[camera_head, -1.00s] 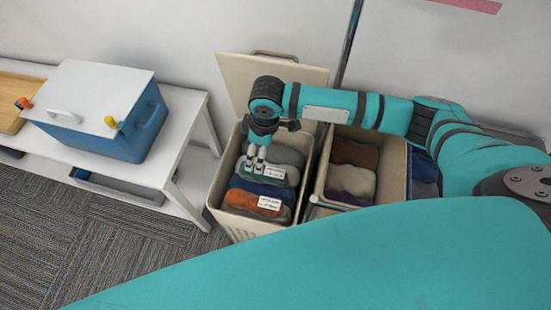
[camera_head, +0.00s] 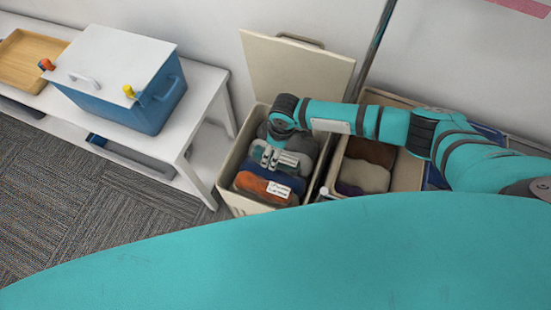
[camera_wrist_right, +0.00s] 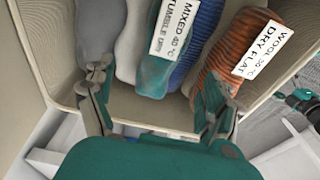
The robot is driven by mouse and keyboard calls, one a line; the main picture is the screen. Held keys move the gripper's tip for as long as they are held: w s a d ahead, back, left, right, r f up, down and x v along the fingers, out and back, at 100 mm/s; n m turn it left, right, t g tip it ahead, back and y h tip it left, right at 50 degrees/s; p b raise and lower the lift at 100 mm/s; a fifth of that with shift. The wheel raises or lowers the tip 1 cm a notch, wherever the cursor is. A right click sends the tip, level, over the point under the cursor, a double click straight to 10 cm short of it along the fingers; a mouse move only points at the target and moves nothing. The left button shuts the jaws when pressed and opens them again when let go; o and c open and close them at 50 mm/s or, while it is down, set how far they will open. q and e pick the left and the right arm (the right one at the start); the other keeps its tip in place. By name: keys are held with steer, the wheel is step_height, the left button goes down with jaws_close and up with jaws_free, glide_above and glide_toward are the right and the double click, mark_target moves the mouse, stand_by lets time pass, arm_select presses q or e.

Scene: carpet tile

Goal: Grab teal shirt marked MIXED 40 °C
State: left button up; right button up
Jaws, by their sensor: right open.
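The teal shirt (camera_wrist_right: 152,80) lies in the beige bin (camera_head: 232,165) between a grey garment and a blue one. Its white label reads MIXED 40 °C, TUMBLE DRY in the right wrist view. My right gripper (camera_head: 271,157) points down into the bin above the teal shirt and partly hides it. In the right wrist view my right gripper (camera_wrist_right: 158,75) is open, with one finger on each side of the teal shirt's near end and nothing held between them. Whether the fingers touch cloth cannot be told. My left gripper is not in view.
An orange ribbed garment (camera_head: 262,188) with a WOOL label and a blue garment (camera_wrist_right: 200,35) lie beside the shirt. A raised lid (camera_head: 300,75) stands behind the bin. Another bin with brown garments (camera_head: 368,175) is at right. A white table (camera_head: 210,90) with a blue cooler (camera_head: 135,100) is at left.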

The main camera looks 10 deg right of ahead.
step_height(320, 180, down, 5)
steer(key=shift+r, duration=0.1)
steer(key=c, duration=1.4)
steer(key=shift+r, duration=0.15)
